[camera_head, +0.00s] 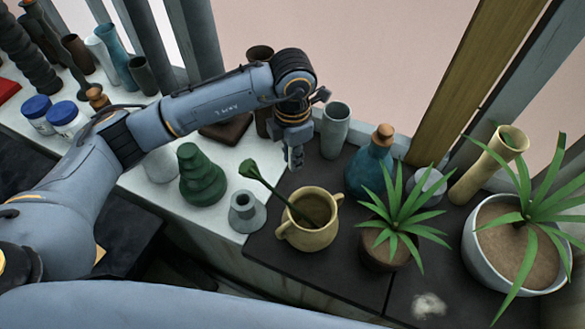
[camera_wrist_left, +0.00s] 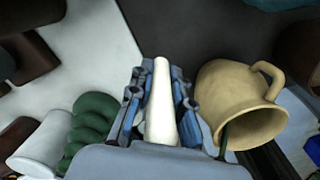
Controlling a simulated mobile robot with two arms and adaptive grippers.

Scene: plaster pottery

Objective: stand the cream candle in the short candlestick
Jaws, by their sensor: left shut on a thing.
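My left gripper (camera_head: 295,158) is above the dark counter, behind the two-handled pot. In the left wrist view the gripper (camera_wrist_left: 160,90) is shut on the cream candle (camera_wrist_left: 161,108), which stands out lengthwise between the fingers. In the head view the candle is hard to make out at the gripper. The short candlestick (camera_head: 246,212), grey with a flared base and open top, stands on the white counter near its front right edge. It is apart from the gripper, to its left and nearer. I cannot make it out in the wrist view. My right gripper is not in view.
A yellow two-handled pot (camera_head: 308,240) with a green stem stands right of the candlestick. A green stacked form (camera_head: 200,174) is to its left. A blue bottle (camera_head: 371,165), grey vase (camera_head: 335,130) and potted plant (camera_head: 383,250) stand to the right.

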